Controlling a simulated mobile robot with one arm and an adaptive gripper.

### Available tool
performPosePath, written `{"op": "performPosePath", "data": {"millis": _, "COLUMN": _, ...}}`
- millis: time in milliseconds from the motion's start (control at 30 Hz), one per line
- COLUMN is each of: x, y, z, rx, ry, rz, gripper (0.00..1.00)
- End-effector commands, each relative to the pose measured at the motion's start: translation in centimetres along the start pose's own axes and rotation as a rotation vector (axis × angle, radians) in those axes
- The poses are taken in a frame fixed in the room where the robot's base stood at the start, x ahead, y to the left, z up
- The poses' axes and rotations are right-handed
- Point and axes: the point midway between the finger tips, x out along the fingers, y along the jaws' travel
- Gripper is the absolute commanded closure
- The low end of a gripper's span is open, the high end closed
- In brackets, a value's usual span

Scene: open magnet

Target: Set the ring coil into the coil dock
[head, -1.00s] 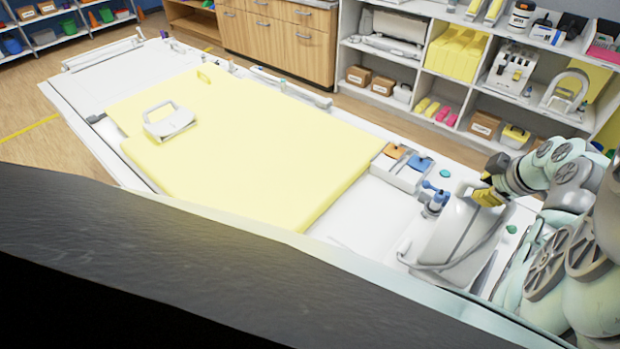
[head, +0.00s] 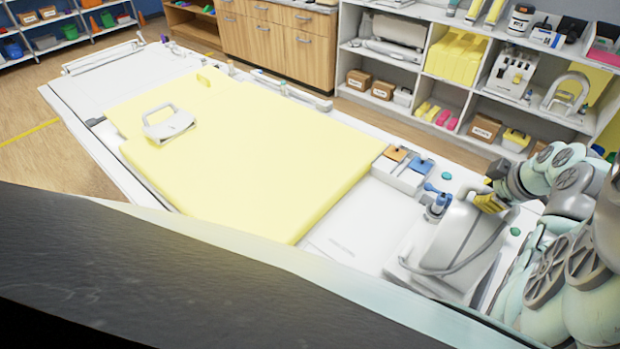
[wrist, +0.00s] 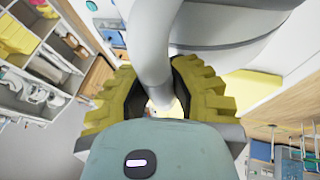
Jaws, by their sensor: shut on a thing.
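My gripper (head: 490,203) is at the right end of the long white table. In the wrist view, its yellow ribbed fingers (wrist: 160,95) are shut around a pale grey tube (wrist: 150,55). The tube belongs to a bulky pale grey body with a curved tube (head: 447,238), seemingly the ring coil, tilted over the table's near right end. Whether it touches the table is unclear. A white looped piece with a flat base (head: 170,122) lies on the yellow pad (head: 250,160). I cannot tell for sure which thing is the coil dock.
A white tray with orange and blue pieces (head: 405,172) and a blue-topped item (head: 437,198) stand close to the held body. A pale panel with faint lettering (head: 342,238) lies beside the pad. Shelves (head: 400,90) line the far side. Most of the pad is clear.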

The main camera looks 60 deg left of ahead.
Motion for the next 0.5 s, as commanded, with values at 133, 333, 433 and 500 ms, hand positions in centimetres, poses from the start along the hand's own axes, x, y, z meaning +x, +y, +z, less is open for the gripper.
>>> {"op": "performPosePath", "data": {"millis": 133, "x": -0.16, "y": 0.24, "z": 0.14, "rx": 0.001, "ry": -0.004, "rz": 0.008, "gripper": 1.00}}
{"op": "performPosePath", "data": {"millis": 333, "x": -0.17, "y": 0.26, "z": 0.08, "rx": 0.000, "ry": -0.003, "rz": 0.008, "gripper": 0.73}}
{"op": "performPosePath", "data": {"millis": 433, "x": -0.17, "y": 0.26, "z": 0.04, "rx": 0.000, "ry": -0.002, "rz": 0.008, "gripper": 0.62}}
{"op": "performPosePath", "data": {"millis": 500, "x": -0.18, "y": 0.27, "z": 0.01, "rx": -0.001, "ry": -0.001, "rz": 0.008, "gripper": 0.55}}
